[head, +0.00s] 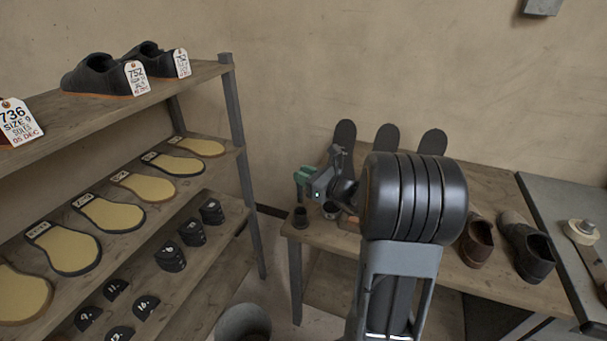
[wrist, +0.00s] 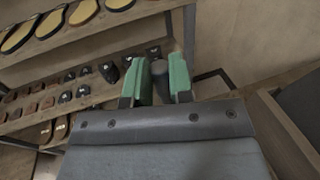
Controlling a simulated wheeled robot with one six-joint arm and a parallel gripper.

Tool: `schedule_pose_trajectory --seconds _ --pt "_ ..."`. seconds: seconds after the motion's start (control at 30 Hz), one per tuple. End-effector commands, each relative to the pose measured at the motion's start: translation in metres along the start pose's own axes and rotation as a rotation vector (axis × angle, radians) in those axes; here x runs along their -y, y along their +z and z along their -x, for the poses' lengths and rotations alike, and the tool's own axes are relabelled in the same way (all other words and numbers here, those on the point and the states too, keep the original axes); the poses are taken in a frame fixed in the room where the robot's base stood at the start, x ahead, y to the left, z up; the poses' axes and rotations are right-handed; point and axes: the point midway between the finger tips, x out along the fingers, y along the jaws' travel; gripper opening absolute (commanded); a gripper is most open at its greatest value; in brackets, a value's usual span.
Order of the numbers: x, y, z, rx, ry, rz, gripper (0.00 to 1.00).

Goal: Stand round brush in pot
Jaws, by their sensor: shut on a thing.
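My gripper (head: 302,181), with green fingers, is over the left end of the wooden workbench in the head view. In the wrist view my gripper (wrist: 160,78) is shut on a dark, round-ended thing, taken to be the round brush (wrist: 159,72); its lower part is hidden. In the head view the brush cannot be made out. A small dark pot (head: 300,217) stands at the bench's left corner, just below the fingers and apart from them. A second small round container (head: 331,210) with a paler rim stands to its right, partly behind my arm.
The workbench (head: 502,284) carries brown shoes (head: 478,243) and dark shoes (head: 527,248) on the right. Dark soles (head: 386,139) stand along its back. A shelf rack (head: 240,160) with insoles and tagged shoes is at left. A grey bin (head: 243,322) stands on the floor.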

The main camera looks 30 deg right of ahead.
Motion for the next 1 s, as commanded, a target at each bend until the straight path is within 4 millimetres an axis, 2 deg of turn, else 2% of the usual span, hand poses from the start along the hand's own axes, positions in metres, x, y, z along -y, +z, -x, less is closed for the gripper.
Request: schedule_pose_trajectory --seconds 0.03,0.6,0.8,1.0 --pt "0.0 -0.008 0.0 0.0 0.0 -0.001 0.0" --pt "-0.001 -0.056 -0.002 0.0 0.001 0.0 0.0" --pt "-0.001 -0.067 -0.003 0.0 0.001 0.0 0.0" --pt "-0.001 -0.07 -0.003 0.0 0.001 0.0 0.0"
